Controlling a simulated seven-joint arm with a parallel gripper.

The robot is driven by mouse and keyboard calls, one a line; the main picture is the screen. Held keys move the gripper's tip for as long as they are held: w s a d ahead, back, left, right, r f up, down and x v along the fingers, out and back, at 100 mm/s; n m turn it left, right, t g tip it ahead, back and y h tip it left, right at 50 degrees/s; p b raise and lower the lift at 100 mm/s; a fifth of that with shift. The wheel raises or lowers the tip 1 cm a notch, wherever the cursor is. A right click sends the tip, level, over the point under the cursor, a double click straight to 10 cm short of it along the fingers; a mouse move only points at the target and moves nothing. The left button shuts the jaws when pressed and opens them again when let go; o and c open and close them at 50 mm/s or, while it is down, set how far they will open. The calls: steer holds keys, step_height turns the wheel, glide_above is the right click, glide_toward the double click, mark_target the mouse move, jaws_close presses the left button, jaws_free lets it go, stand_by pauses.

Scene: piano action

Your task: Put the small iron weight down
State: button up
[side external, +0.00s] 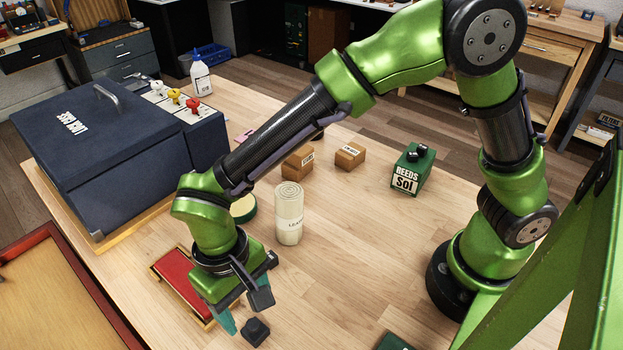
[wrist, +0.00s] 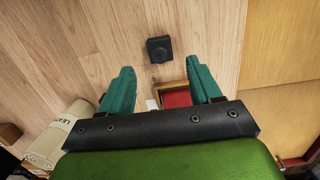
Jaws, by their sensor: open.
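The small iron weight (side external: 255,331) is a dark block with a knob on top. It sits on the wooden table near the front edge, just right of my gripper's fingertips in the side view. My gripper (side external: 243,316) points down with its teal fingers apart and nothing between them. In the wrist view the weight (wrist: 159,49) stands on bare wood, beyond the open fingertips of my gripper (wrist: 163,80) and apart from them.
A red-lined wooden tray (side external: 180,285) lies partly under my gripper. A cream leather roll (side external: 289,214) stands upright behind it.

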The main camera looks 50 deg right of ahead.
steer(key=w+d+r+m+t+y, duration=0.2)
steer(key=w+d+r+t, duration=0.1)
steer(key=d+r, duration=1.1)
steer(key=s+d+r+m+t, duration=0.1)
steer(key=s+d+t, duration=0.1)
steer(key=d, duration=0.5)
steer(key=s+d+r+m+t, duration=0.1)
steer(key=s+d+r+t, duration=0.1)
steer(key=d, duration=0.5)
steer(key=shift+s+d+r+t, duration=0.15)
steer(key=shift+s+r+t, duration=0.05)
steer(key=shift+s+t, duration=0.55)
